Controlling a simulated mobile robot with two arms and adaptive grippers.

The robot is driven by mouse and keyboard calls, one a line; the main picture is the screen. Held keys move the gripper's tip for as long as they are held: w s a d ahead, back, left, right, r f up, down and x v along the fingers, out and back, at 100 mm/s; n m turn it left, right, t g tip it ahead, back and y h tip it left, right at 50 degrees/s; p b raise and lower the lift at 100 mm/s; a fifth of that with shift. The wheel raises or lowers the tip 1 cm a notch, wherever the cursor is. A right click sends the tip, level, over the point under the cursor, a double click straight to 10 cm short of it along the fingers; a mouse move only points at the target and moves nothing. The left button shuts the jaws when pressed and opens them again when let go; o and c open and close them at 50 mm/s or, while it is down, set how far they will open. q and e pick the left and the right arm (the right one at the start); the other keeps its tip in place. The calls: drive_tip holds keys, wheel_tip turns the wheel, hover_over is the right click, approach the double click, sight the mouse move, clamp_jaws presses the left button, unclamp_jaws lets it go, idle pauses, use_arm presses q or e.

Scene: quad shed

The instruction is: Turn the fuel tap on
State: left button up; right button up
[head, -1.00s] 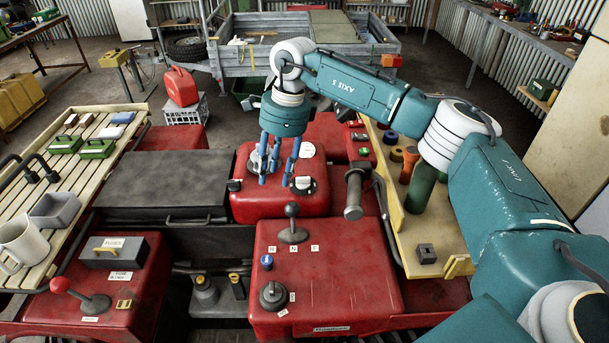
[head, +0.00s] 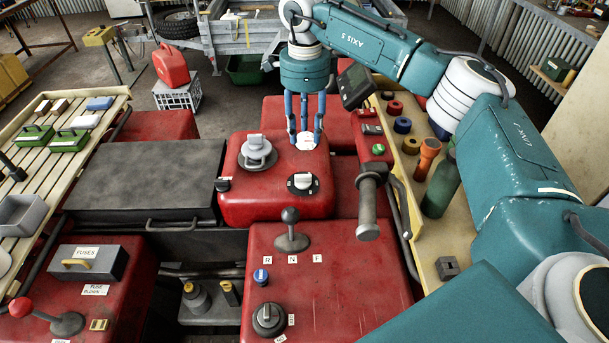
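The red tank (head: 240,205) in the middle of the head view carries a grey cap (head: 257,153) and a black round dial with a pale lever (head: 302,182). This dial looks like the fuel tap, though its small markings are too fine to read. My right gripper (head: 304,138) hangs fingers-down over the back right of the tank, behind the dial and right of the cap. My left gripper is not in view.
A handlebar grip (head: 368,208) and a dark display (head: 355,87) stand right of the tank. In front are a gear lever (head: 290,230), a blue knob (head: 261,276) and another black dial (head: 268,318). A green bottle (head: 441,184) stands on the right-hand board.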

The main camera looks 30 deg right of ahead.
drive_tip(key=b, duration=0.4)
hover_over(305, 176)
wheel_tip(305, 176, down, 5)
wheel_tip(305, 176, down, 3)
drive_tip(key=shift+s+r+p, duration=0.1)
drive_tip(key=shift+p, duration=0.8)
wheel_tip(305, 176, down, 7)
drive_tip(key=shift+r+p, duration=0.1)
drive_tip(key=shift+p, duration=0.9)
drive_tip(key=shift+f, duration=0.45)
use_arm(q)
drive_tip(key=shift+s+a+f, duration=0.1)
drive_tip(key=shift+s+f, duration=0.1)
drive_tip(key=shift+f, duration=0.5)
use_arm(e)
clamp_jaws()
